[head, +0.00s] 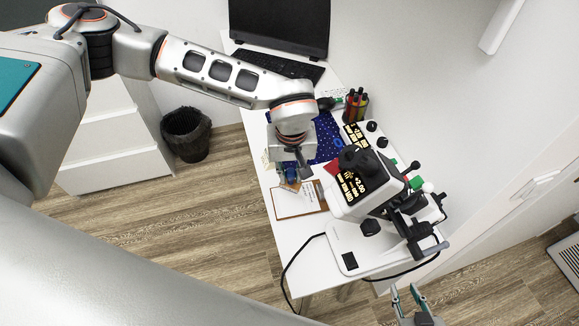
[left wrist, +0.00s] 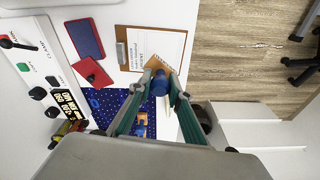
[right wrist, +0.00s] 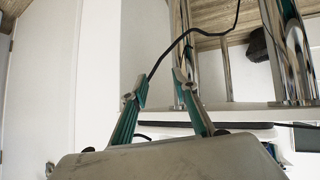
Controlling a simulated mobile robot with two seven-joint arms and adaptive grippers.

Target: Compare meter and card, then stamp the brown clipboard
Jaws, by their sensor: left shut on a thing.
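My left gripper (head: 291,175) is shut on a blue stamp-like object (left wrist: 160,84), over the lower edge of the brown clipboard (left wrist: 121,48). The clipboard bears a white printed sheet and also shows in the head view (head: 284,211). A tan piece (left wrist: 155,62) lies by the held object's far end; whether they touch I cannot tell. The white meter machine (head: 343,201) has black displays with yellow characters, too small to read surely. A black card-like panel with yellow text (head: 354,136) is behind it. My right gripper (head: 413,297) is open and empty, beyond the desk's front right; it also shows in the right wrist view (right wrist: 158,92).
A dotted blue mat (head: 326,140) carries a small orange-and-blue object (left wrist: 141,124). A laptop (head: 278,67), pen cup (head: 356,106) and black cable (head: 287,270) are around. A bin (head: 187,133) stands on the floor.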

